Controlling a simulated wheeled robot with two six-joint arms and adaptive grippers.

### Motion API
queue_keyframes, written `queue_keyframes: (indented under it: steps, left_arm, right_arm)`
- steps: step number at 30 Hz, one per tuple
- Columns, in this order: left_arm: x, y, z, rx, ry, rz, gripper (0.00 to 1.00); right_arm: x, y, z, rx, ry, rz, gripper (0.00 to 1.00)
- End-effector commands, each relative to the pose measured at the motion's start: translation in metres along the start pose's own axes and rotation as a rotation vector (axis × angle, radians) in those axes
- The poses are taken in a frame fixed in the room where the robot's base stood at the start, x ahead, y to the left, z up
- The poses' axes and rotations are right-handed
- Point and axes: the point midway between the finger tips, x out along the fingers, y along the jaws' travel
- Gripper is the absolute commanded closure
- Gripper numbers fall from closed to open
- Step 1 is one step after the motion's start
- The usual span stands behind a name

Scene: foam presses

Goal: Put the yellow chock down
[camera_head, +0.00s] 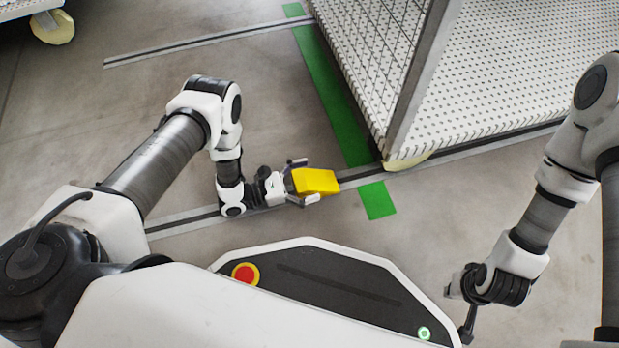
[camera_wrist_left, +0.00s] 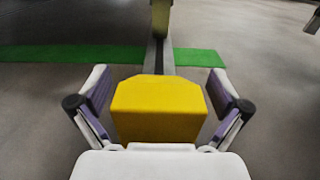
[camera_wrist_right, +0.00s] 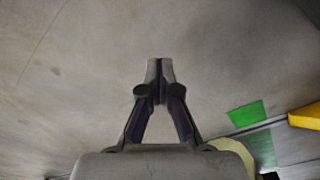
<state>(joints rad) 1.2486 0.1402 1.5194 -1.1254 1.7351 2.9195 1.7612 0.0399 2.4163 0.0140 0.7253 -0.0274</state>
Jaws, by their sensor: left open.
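The yellow chock (camera_head: 316,181) is by the floor rail, left of the rack's wheel, and appears to rest on the floor. My left gripper (camera_head: 304,182) is open around it. In the left wrist view the chock (camera_wrist_left: 159,108) sits between the spread fingers of the left gripper (camera_wrist_left: 159,100), with a gap on each side. The chock (camera_wrist_right: 306,116) also shows at the right edge of the right wrist view. My right gripper (camera_head: 466,318) hangs empty at the lower right; in its own wrist view its fingertips (camera_wrist_right: 159,75) are together.
A white perforated rack (camera_head: 490,80) stands at the upper right, with a pale yellow wheel (camera_head: 405,162) on the rail (camera_head: 450,155). A green floor strip (camera_head: 335,105) crosses the rail beside it. Another wheel (camera_head: 53,28) is at the upper left. Open floor lies left.

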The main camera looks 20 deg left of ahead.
Motion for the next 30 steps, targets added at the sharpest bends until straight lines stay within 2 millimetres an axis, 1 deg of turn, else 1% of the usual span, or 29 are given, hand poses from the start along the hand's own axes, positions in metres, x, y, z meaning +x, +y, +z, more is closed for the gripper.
queue_keyframes:
  steps: [2,5,9,12,15,19,30]
  left_arm:
    - [-0.011,0.001,0.003,0.000,0.002,0.004,0.00]
    - [-0.032,0.001,0.005,-0.001,0.003,0.006,0.00]
    - [-0.070,0.001,0.006,-0.001,0.003,0.006,0.00]
    - [-0.094,0.000,0.004,-0.001,0.004,0.004,0.00]
    - [-0.111,0.000,0.002,0.000,0.002,0.003,0.00]
    - [-0.120,0.000,0.001,0.000,0.001,0.001,0.00]
    - [-0.120,0.000,0.000,0.000,0.000,0.001,0.00]
  right_arm:
    - [-0.009,0.000,0.001,0.002,-0.004,-0.001,1.00]
    - [-0.022,0.000,0.003,0.007,-0.014,-0.002,1.00]
    - [-0.041,0.000,0.008,0.013,-0.029,-0.004,1.00]
    - [-0.050,0.000,0.011,0.018,-0.038,-0.005,1.00]
    - [-0.054,0.000,0.013,0.021,-0.044,-0.006,1.00]
    - [-0.055,0.000,0.013,0.023,-0.047,-0.006,1.00]
    - [-0.054,0.000,0.013,0.024,-0.047,-0.006,1.00]
